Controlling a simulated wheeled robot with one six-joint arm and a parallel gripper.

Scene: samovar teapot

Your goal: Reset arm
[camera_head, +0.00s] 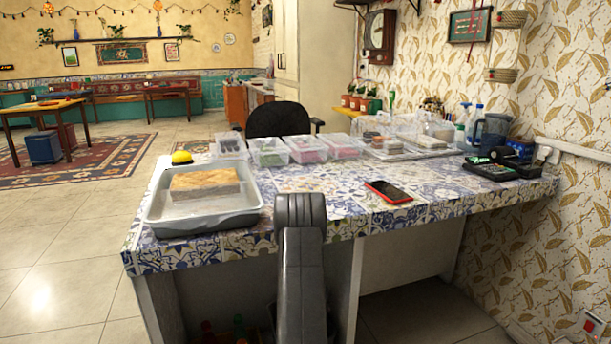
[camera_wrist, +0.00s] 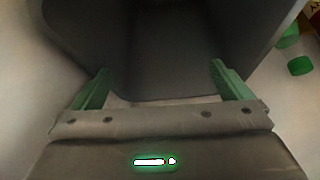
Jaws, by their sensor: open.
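My gripper (camera_wrist: 160,88) shows in the wrist view with its two green fingers wide apart and nothing between them. A dark grey surface lies beyond the fingers; I cannot tell what it is. In the head view my grey arm stands upright in front of the counter's near edge, and the gripper itself is not seen there. No samovar or teapot can be made out in either view.
The blue-and-white tiled counter (camera_head: 330,205) holds a grey tray (camera_head: 205,222) with a tan block, a red-edged phone (camera_head: 388,192), several clear boxes (camera_head: 268,152) and a card terminal (camera_head: 490,168). A black chair (camera_head: 278,120) stands behind. Green objects (camera_wrist: 300,66) lie right in the wrist view.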

